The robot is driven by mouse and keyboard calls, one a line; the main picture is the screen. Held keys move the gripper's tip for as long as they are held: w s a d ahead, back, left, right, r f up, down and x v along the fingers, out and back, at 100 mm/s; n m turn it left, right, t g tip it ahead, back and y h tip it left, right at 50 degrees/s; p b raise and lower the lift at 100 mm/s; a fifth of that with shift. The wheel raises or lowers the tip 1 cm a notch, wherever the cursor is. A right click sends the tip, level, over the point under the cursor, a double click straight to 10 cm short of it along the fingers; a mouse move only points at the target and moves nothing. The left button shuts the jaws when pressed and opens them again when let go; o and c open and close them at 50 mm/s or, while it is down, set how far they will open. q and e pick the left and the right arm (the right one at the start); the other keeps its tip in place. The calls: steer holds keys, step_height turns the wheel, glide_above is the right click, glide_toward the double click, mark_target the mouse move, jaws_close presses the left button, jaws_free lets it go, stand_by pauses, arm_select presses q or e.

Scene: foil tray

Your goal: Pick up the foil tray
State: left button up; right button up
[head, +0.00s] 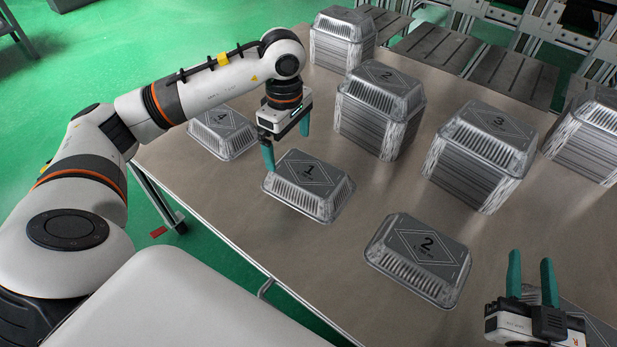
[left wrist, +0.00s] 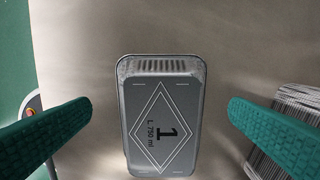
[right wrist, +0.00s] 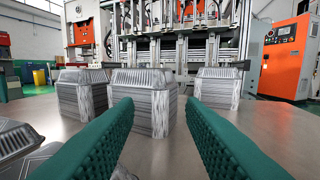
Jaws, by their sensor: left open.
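A silver foil tray marked 1 (head: 318,190) lies alone on the table, its dark labelled face up. My left gripper (head: 286,144) is open and points down just above the far-left part of this tray. In the left wrist view the tray (left wrist: 145,115) lies between the two open teal fingers (left wrist: 160,108), with a gap on each side and no contact visible. My right gripper (head: 531,260) is open and empty at the lower right; its fingers spread apart in the right wrist view (right wrist: 159,108).
Single trays marked 4 (head: 222,138) and 2 (head: 418,262) lie either side of tray 1. Tall tray stacks stand behind, including stacks marked 2 (head: 378,118) and 3 (head: 478,165). Another tray is partly hidden by my right gripper. Bare table (head: 230,215) lies along the near edge.

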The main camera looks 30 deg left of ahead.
mark_target(290, 162)
arm_select(q)
step_height(290, 162, down, 5)
steer(key=shift+w+r+b, duration=0.1)
steer(key=shift+r+b, duration=0.1)
steer(key=shift+b, duration=0.65)
steer(key=shift+f, duration=0.3)
steer(key=c, duration=0.7)
arm_select(e)
step_height(290, 162, up, 6)
steer(key=s+t+y, duration=0.1)
steer(key=t, duration=0.4)
steer(key=shift+s+a+r+y, duration=0.25)
steer(key=shift+s+a+y, duration=0.05)
steer(key=shift+a+y, duration=0.1)
